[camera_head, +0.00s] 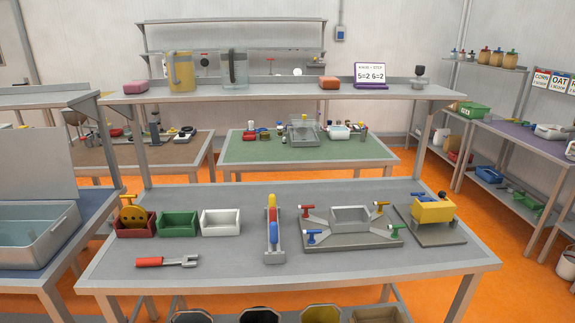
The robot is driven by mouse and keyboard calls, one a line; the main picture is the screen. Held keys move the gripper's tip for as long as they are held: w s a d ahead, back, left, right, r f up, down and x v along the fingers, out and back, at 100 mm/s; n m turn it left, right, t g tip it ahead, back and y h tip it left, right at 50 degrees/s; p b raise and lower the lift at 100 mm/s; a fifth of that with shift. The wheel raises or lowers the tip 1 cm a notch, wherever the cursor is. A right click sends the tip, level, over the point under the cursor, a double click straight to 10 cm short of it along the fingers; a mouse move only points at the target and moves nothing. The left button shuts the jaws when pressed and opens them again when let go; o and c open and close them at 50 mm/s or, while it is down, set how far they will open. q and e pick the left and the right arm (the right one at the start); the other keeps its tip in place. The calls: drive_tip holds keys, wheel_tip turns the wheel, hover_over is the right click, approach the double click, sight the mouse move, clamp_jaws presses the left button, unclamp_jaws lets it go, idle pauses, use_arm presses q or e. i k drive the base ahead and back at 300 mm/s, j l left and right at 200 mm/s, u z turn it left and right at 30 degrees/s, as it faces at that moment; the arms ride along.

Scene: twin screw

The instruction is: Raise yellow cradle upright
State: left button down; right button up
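A yellow box-like piece (432,212), which looks like the yellow cradle, sits low on a dark grey base plate (437,237) at the right of the front table. Small blue and dark parts stick up behind it. I cannot tell its exact tilt or how it joins the plate. Neither of my grippers is in view, and nothing touches the yellow piece.
Left of it on the table (210,272) are a grey fixture (350,219) with coloured handles, a striped upright piece (272,228), white (221,222), green (178,224) and red bins, and a red-handled tool (165,261). The table's front strip is mostly clear.

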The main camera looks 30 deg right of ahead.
sight(440, 211)
drive_tip(key=l+u, duration=0.1)
drive_tip(key=l, duration=0.4)
drive_tip(key=k+l, duration=0.1)
drive_tip(key=l, duration=0.4)
drive_tip(key=l+u, duration=0.15)
drive_tip(key=l, duration=0.35)
drive_tip(key=k+l, duration=0.1)
drive_tip(key=l, duration=0.4)
drive_tip(key=k+l+u, duration=0.15)
drive_tip(key=l, duration=0.35)
drive_tip(key=l+u, duration=0.1)
drive_tip(key=l, duration=0.3)
drive_tip(key=k+l+u, duration=0.1)
drive_tip(key=l, duration=0.3)
drive_tip(key=k+l+u, duration=0.1)
drive_tip(key=l, duration=0.3)
drive_tip(key=k+l+u, duration=0.1)
drive_tip(key=l, duration=0.3)
drive_tip(key=k+l, duration=0.1)
drive_tip(key=l, duration=0.3)
drive_tip(key=k+l+u, duration=0.15)
drive_tip(key=l, duration=0.25)
drive_tip(key=i+l, duration=0.1)
drive_tip(key=l, duration=0.4)
drive_tip(key=i+l+u, duration=0.15)
drive_tip(key=l, duration=0.8)
drive_tip(key=i+u, duration=0.05)
